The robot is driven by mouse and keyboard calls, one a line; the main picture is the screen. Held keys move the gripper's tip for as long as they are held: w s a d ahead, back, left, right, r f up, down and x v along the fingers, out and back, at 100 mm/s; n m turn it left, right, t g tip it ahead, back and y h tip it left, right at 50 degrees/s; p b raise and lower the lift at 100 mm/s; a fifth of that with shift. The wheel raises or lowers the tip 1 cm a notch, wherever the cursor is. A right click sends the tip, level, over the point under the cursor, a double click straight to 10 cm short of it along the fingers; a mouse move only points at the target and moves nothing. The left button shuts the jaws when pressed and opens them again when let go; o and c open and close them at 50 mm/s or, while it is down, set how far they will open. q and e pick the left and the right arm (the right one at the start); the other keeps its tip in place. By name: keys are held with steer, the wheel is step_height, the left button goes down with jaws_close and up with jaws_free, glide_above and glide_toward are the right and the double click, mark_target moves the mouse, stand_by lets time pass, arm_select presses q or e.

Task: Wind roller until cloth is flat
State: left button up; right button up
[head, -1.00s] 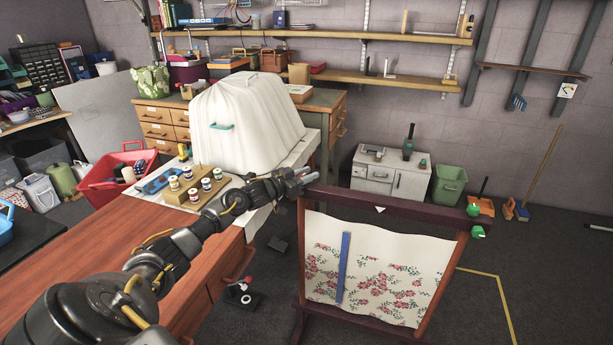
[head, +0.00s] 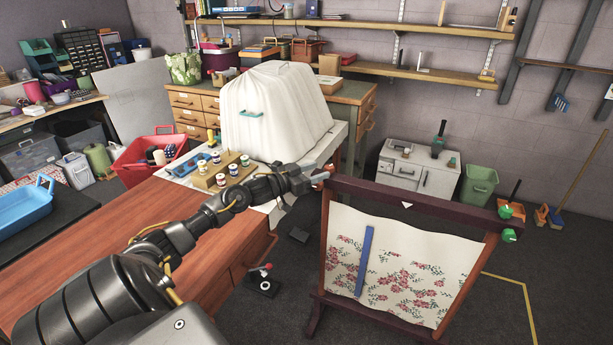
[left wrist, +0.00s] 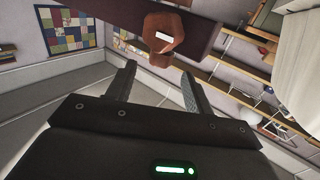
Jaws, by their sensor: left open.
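The floral cloth (head: 400,268) hangs on a dark wooden frame below the top roller (head: 420,203). Its top edge sags in a curve, and a blue strip (head: 365,261) lies upright against it. A white mark shows on the roller, and green knobs (head: 507,222) are at its right end. My left gripper (head: 322,177) is at the roller's left end. In the left wrist view my left gripper (left wrist: 157,85) is open and empty, with the brown roller end (left wrist: 165,40) just beyond its fingertips. My right gripper is not in view.
A red basket (head: 150,157) is at the left. Dark floor lies around the frame.

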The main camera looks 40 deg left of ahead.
arm_select(q)
steer(key=shift+v, duration=1.8)
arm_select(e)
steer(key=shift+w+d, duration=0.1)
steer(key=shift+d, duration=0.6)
